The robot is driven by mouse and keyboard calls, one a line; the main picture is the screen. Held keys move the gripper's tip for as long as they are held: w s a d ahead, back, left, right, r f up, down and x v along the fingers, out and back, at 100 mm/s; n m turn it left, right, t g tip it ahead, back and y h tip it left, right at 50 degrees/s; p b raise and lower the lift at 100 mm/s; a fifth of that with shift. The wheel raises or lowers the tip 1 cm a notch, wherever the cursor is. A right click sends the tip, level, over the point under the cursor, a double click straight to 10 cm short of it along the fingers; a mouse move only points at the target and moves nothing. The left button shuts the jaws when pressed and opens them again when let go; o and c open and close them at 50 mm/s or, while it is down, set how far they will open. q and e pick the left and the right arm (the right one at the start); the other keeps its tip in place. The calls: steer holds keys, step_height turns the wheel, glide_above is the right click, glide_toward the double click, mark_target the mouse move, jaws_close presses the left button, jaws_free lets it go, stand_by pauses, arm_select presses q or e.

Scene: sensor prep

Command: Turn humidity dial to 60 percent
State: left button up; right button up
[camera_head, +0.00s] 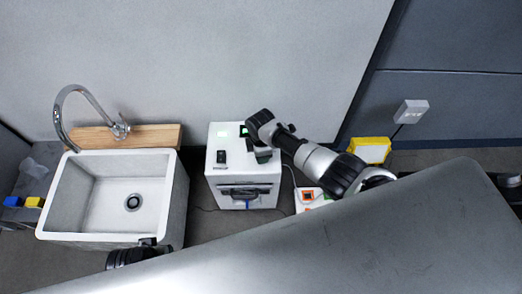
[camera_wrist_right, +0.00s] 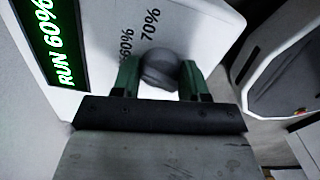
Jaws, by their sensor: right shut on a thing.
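The humidity dial (camera_wrist_right: 158,66) is a grey round knob on a white panel in the right wrist view. My right gripper (camera_wrist_right: 160,78) is shut on it, with one green-lined finger at each side. Printed marks "60%" and "70%" stand beside the knob. The green display (camera_wrist_right: 58,45) reads "RUN 60%". In the head view, my right gripper (camera_head: 262,155) reaches down over the right side of the white box (camera_head: 216,176) and hides the dial. Part of my left arm shows by the sink's front edge; its fingers cannot be made out.
A white sink (camera_head: 60,208) with a curved tap (camera_head: 75,92) stands left of the box. A yellow case (camera_head: 370,148) lies at the right. A white unit (camera_head: 308,196) with an orange-framed part sits just right of the box. A grey surface fills the front.

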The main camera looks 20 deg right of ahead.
arm_select(q)
steer(key=shift+f, duration=0.25)
arm_select(e)
steer(key=o, duration=0.9)
arm_select(q)
steer(key=shift+r, duration=0.1)
arm_select(e)
steer(key=shift+r, duration=0.1)
steer(key=shift+r, duration=0.2)
step_height(320, 180, up, 5)
steer(key=p, duration=0.2)
steer(key=shift+f+p, duration=0.2)
steer(key=shift+p, duration=0.15)
step_height(320, 180, up, 5)
steer(key=shift+f+p, duration=0.1)
steer(key=shift+p, duration=0.8)
arm_select(q)
steer(key=s+f+g, duration=0.1)
steer(key=s+f, duration=0.4)
steer(key=f, duration=0.9)
steer(key=shift+s+a+f, duration=0.2)
steer(key=shift+a, duration=0.15)
arm_select(e)
steer(key=shift+r, duration=0.4)
